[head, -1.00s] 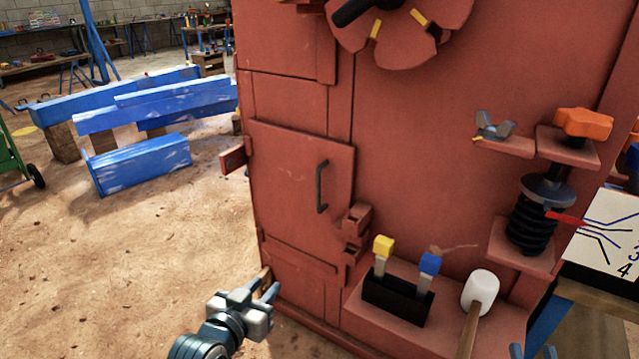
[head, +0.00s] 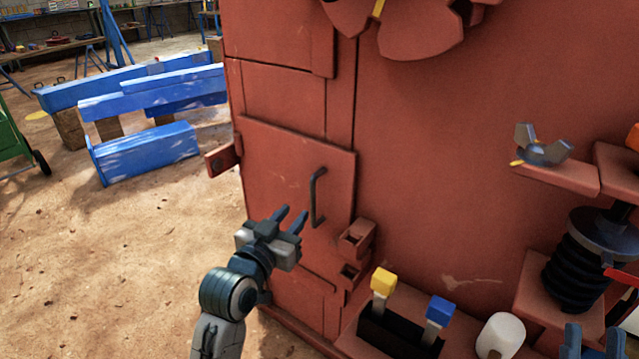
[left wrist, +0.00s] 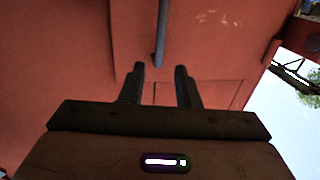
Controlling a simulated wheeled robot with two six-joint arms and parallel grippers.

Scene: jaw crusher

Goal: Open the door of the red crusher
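The red crusher (head: 420,150) fills the right half of the head view. Its door (head: 270,165) is a red panel low on the left side, sitting flush and closed. A dark vertical handle (head: 317,197) is on the door's right part. My left gripper (head: 291,217) is open and empty, in front of the door, just left of and below the handle. In the left wrist view the handle (left wrist: 161,40) shows as a dark bar beyond the gap between the open fingertips (left wrist: 160,68). My right gripper (head: 588,338) is partly visible at the bottom right edge; its fingers look apart.
Red brackets (head: 356,240) stick out right of the door. A ledge holds yellow-handled (head: 383,282) and blue-handled (head: 439,312) tools and a white mallet head (head: 500,335). A wing nut (head: 541,147) sits on a shelf. Blue beams (head: 150,150) lie on open sandy floor at left.

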